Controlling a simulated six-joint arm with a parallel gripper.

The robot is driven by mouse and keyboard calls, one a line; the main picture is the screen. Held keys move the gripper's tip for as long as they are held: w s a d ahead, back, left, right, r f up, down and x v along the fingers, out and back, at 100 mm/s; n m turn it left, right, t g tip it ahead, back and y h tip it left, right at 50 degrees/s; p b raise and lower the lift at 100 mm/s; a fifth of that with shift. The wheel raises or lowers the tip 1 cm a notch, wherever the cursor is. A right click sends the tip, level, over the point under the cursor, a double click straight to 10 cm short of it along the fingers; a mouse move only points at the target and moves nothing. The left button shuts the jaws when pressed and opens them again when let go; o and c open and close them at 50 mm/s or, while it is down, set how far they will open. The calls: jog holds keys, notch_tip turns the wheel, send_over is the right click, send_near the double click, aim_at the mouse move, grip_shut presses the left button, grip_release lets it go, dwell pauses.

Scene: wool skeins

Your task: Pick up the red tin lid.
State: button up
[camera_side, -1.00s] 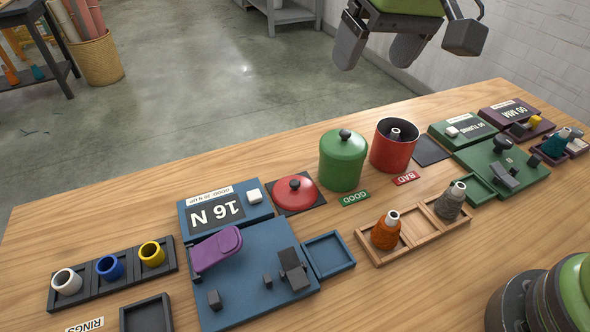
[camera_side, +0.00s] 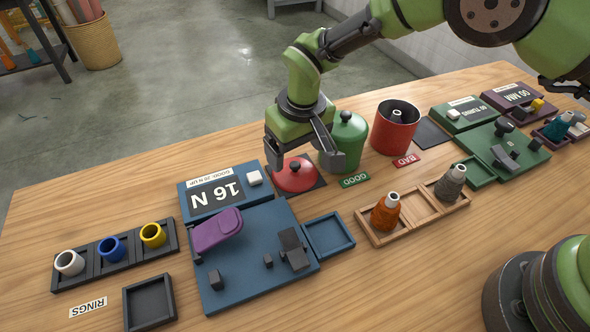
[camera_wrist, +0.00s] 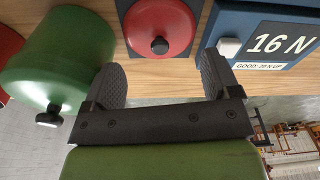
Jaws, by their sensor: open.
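The red tin lid (camera_side: 294,177) is a shallow dome with a dark knob, lying on a dark square mat (camera_side: 318,184) between the blue tester and the green tin. It also shows in the wrist view (camera_wrist: 160,28), its knob pointing toward the camera. My gripper (camera_side: 305,160) is open just above the lid, its fingers apart on either side of it. In the wrist view my gripper (camera_wrist: 163,75) has nothing between its fingers, and the lid lies beyond the fingertips, roughly centred on the gap. I cannot tell whether the fingers touch anything.
The green tin (camera_side: 347,145) with its lid on stands close on the right of my gripper. The open red tin (camera_side: 395,127) is farther right. The blue tester (camera_side: 255,260), reading 16 N, is close on the left. A wooden tray (camera_side: 412,212) holds two wool cones.

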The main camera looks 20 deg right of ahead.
aim_at(296, 164)
jog(key=f, duration=0.4)
jog(key=shift+w+f, duration=0.3)
jog(key=shift+c, duration=0.4)
jog(key=c, duration=0.7)
jog(key=shift+s, duration=0.1)
